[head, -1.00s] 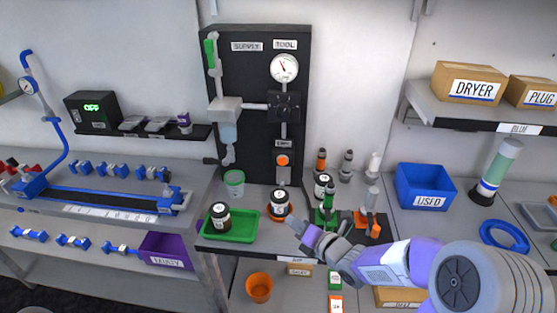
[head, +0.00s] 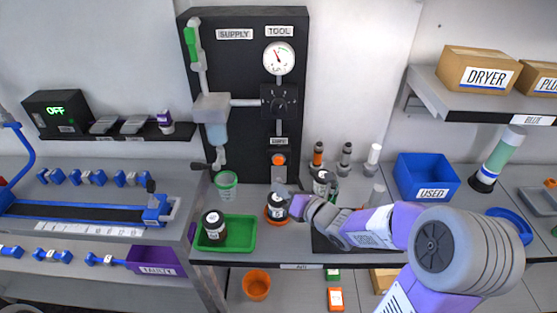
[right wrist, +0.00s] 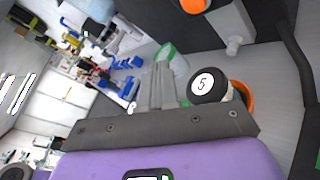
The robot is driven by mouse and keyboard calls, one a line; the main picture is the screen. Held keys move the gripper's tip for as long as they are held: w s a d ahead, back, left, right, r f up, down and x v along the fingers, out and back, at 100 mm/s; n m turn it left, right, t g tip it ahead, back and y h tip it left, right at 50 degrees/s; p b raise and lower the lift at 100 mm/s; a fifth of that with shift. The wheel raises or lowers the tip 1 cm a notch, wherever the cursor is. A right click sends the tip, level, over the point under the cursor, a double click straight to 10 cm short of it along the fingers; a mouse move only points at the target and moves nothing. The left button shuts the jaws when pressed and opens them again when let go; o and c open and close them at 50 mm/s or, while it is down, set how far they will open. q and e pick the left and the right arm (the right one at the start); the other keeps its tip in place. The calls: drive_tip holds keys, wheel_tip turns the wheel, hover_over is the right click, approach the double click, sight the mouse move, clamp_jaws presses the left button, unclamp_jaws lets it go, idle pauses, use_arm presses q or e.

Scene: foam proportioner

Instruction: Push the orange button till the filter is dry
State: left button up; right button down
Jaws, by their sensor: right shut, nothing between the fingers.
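The orange button (head: 279,160) sits on a grey box low on the black panel (head: 246,90). It also shows at the top edge of the right wrist view (right wrist: 193,5). The bluish translucent filter bowl (head: 217,133) hangs under a grey block at the panel's left; whether it holds water I cannot tell. My right gripper (head: 284,193) is shut and empty, below the button and apart from it, close to a black-lidded jar (head: 276,207). In the right wrist view its closed fingers (right wrist: 160,78) are left of the jar lid marked 5 (right wrist: 207,84). My left gripper is not in view.
The jar stands in an orange dish (right wrist: 248,98). A green-rimmed cup (head: 226,184) is below the filter bowl. A green tray (head: 241,232) holds another jar. Several bottles stand right of the panel, near my right arm. A round gauge (head: 278,58) is above the button.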

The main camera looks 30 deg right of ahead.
sight(279, 161)
drive_tip(key=w+d, duration=0.1)
drive_tip(key=w, duration=0.1)
drive_tip(key=w+d, duration=0.1)
drive_tip(key=w, duration=0.1)
drive_tip(key=shift+w+d+f+p, duration=0.1)
drive_tip(key=shift+d+p, duration=0.2)
drive_tip(key=shift+p, duration=0.1)
drive_tip(key=shift+w+d, duration=0.4)
drive_tip(key=shift+w, duration=0.35)
drive_tip(key=shift+b, duration=0.3)
idle(0.8)
drive_tip(key=shift+w+d+b, duration=0.2)
drive_tip(key=shift+w+b, duration=0.15)
